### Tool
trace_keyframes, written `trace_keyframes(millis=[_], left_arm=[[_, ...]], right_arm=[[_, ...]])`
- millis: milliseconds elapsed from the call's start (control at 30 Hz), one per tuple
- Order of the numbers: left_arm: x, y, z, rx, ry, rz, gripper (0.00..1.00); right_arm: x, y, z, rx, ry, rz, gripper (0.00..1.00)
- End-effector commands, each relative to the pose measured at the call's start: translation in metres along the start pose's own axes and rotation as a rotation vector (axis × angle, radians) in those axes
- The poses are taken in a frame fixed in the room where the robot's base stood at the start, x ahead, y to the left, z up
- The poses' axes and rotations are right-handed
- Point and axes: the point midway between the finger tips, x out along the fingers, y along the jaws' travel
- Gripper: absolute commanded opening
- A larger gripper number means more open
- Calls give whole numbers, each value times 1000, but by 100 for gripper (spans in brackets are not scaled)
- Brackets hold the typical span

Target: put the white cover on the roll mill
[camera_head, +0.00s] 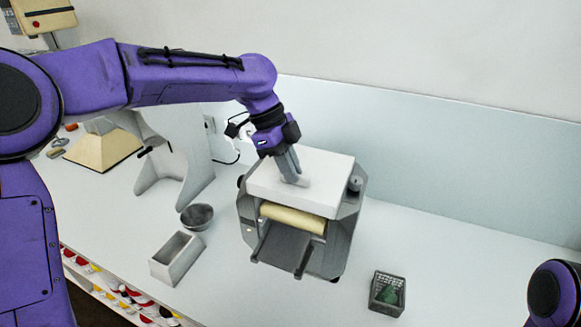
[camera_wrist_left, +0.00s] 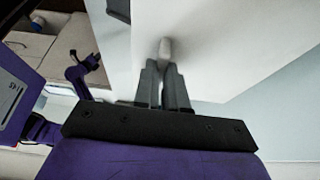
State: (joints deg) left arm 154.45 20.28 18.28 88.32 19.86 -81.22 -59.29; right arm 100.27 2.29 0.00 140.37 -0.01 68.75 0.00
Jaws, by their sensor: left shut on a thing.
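The white cover (camera_head: 325,182) is a flat white box shape over the top of the roll mill (camera_head: 342,240). It looks level and lined up with the grey housing; I cannot tell whether it rests fully on it. My left gripper (camera_head: 292,170) comes down from above and is shut on the cover's small knob. The left wrist view shows the fingers (camera_wrist_left: 165,88) closed on the knob (camera_wrist_left: 166,48), with the cover's white face (camera_wrist_left: 225,45) beyond. A cream roller (camera_head: 293,219) shows below the cover's front edge. My right gripper is out of view.
A metal bowl (camera_head: 197,216) and an open rectangular tin (camera_head: 177,258) stand left of the mill. A grey stand machine (camera_head: 180,160) is behind left. The counter right of the mill is mostly clear.

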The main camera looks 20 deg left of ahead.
Motion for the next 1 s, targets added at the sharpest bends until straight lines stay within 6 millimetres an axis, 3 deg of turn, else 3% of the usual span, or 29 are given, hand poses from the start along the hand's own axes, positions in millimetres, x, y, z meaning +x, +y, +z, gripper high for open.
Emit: trace_keyframes(millis=[367, 400, 467, 767, 867, 1000], left_arm=[[3, 0, 1, 0, 1, -1, 0], [3, 0, 1, 0, 1, -1, 24], [3, 0, 1, 0, 1, -1, 41], [1, 0, 1, 0, 0, 0, 41], [-10, -1, 2, 1, 1, -3, 41], [-44, -1, 2, 1, 2, -6, 41]], right_arm=[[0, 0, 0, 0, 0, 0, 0], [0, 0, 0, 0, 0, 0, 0], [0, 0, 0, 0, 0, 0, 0], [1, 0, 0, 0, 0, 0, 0], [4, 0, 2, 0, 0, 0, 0], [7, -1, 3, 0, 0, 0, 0]])
